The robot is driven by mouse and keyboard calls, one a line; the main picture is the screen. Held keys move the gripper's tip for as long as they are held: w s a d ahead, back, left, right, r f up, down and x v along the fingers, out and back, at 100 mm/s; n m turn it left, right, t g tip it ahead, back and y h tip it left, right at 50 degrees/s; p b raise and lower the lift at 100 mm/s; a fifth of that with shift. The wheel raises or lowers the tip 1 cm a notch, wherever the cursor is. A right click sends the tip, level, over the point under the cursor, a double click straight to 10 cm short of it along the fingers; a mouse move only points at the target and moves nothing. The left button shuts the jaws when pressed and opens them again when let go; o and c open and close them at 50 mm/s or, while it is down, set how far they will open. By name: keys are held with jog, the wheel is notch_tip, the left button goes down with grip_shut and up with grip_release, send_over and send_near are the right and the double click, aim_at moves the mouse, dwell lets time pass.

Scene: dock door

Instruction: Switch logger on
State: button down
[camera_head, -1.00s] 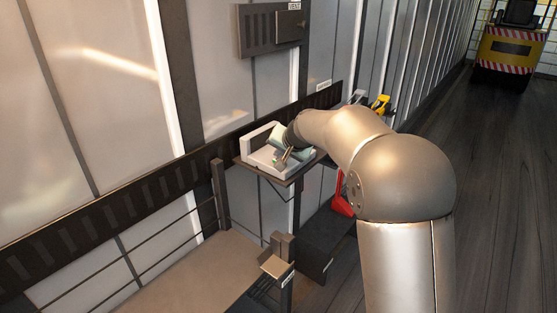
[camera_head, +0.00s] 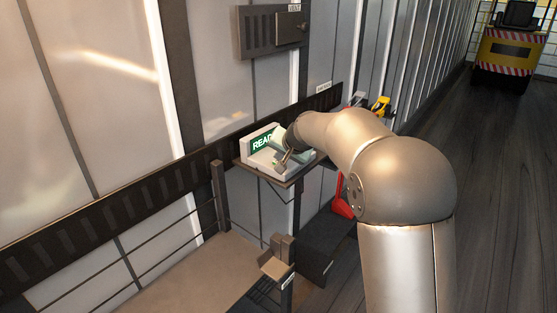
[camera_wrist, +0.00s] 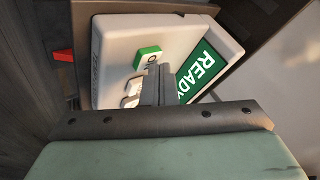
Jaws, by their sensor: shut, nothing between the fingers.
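The logger (camera_head: 279,163) is a white device on a small wall shelf. Its screen (camera_head: 262,143) is lit green and reads "READ…", partly hidden by my gripper. In the wrist view the logger (camera_wrist: 115,45) fills the top centre, and its screen (camera_wrist: 201,68) reads "READY". A green button (camera_wrist: 147,57) with a round mark sits on the body beside the screen. My gripper (camera_wrist: 154,80) is shut and empty, with its fingertips at or just over the button's lower edge; I cannot tell whether they touch. My gripper (camera_head: 284,161) hides part of the logger in the head view.
The dark shelf (camera_head: 286,182) carries the logger against the wall. A vent panel (camera_head: 273,30) is above. A red object (camera_head: 342,206) stands below right, and a yellow item (camera_head: 380,105) lies behind my arm.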

jog(key=shift+r+p, duration=0.4)
jog(key=shift+r, duration=0.35)
jog(key=shift+r+p, duration=1.9)
jog(key=shift+r, duration=0.65)
